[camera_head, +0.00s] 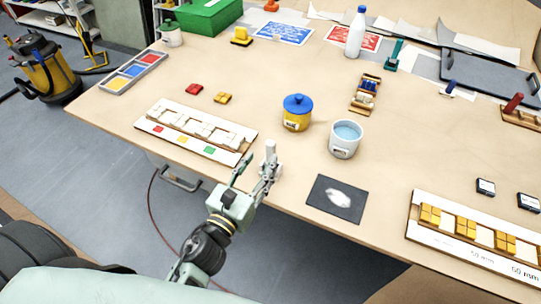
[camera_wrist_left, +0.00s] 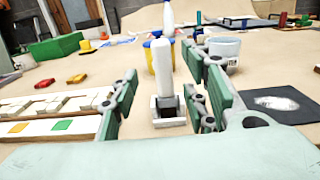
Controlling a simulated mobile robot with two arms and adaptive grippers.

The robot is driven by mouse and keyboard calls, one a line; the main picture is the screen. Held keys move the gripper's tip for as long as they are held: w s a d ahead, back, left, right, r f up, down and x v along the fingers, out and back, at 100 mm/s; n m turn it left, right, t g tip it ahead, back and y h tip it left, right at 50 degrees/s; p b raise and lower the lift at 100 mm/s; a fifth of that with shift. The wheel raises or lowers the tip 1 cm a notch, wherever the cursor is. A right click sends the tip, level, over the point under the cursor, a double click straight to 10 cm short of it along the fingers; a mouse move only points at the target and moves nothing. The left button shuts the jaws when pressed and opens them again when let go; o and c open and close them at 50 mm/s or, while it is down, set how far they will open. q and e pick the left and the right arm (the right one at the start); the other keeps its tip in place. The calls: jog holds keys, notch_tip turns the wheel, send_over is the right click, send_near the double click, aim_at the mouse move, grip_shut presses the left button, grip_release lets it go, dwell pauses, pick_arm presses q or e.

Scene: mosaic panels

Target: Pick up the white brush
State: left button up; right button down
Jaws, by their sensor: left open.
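The white brush (camera_head: 270,152) stands upright near the table's front edge, with its handle up. In the left wrist view the white brush (camera_wrist_left: 164,68) rises from a squarish pale base with a dark opening. My left gripper (camera_head: 254,172) is open at the front edge, its fingers pointing toward the brush. In the left wrist view the brush appears between the green-padded fingers of the left gripper (camera_wrist_left: 165,88), with a gap on each side. In the head view a finger partly hides its lower part. My right gripper is not in view.
A long white panel with tiles (camera_head: 196,130) lies left of the brush. A blue-lidded yellow pot (camera_head: 297,118) and a white water cup (camera_head: 344,144) stand behind it. A dark mat (camera_head: 323,207) lies right. Bare tabletop (camera_head: 240,90) lies farther back.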

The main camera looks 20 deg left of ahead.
aim_at(269, 153)
pick_arm(q)
jog(key=w+p, duration=0.1)
jog(key=w, duration=0.1)
jog(key=w+d+p, duration=0.1)
jog(key=w, duration=0.2)
jog(key=shift+w+r, duration=0.1)
jog(key=shift+w, duration=0.55)
jog(key=shift+s, duration=0.1)
grip_shut()
